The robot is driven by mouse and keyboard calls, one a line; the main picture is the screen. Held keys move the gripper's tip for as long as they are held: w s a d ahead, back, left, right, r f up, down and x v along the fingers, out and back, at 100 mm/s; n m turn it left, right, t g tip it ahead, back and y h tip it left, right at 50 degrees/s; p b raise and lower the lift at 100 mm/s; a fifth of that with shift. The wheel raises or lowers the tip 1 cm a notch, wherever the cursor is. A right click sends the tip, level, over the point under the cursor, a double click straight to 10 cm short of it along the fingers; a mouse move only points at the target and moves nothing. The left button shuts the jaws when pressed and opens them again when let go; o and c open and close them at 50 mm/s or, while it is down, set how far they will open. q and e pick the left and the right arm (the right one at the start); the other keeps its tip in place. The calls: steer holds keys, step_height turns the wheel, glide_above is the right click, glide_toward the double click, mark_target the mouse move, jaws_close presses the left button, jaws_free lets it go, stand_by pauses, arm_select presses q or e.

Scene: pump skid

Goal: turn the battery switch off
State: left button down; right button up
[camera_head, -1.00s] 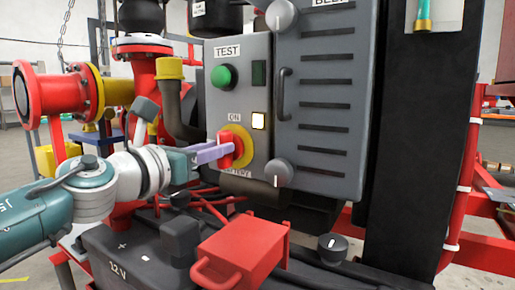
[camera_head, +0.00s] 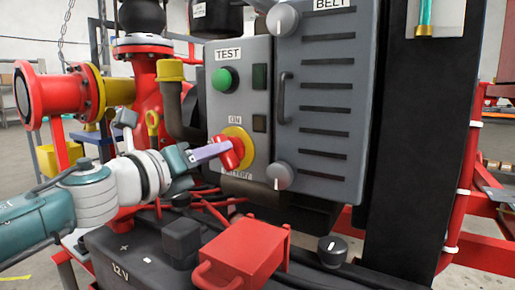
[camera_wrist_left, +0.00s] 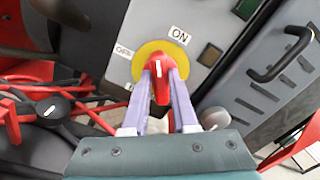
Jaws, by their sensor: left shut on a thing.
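The battery switch has a red handle (camera_head: 231,154) on a yellow disc (camera_head: 244,139), low on the grey panel below a green button. The ON label is above it; a lower label is partly hidden by the handle. My left gripper (camera_head: 222,150) is shut on the red handle, its pale purple fingers on both sides. In the left wrist view the handle (camera_wrist_left: 161,84) sits between the fingers (camera_wrist_left: 161,78). There its white mark points between the ON label (camera_wrist_left: 180,36) and another label (camera_wrist_left: 122,50) that seems to read OFF. My right gripper is not in view.
The green button (camera_head: 225,79) is under the TEST label. The small lamp window (camera_head: 259,123) is dark; the upper one (camera_head: 259,75) is green. A grey cabinet (camera_head: 322,110) is right of the panel.

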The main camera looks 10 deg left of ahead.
arm_select(q)
steer(key=n, duration=0.3)
steer(key=n+p, duration=0.1)
steer(key=n, duration=0.3)
steer(key=n+p, duration=0.1)
steer(key=n, duration=0.3)
steer(key=shift+w+a+f, duration=0.1)
steer(key=shift+a+f, duration=0.05)
steer(key=shift+f, duration=0.1)
steer(key=shift+n, duration=0.3)
steer(key=c, duration=0.7)
jaws_free()
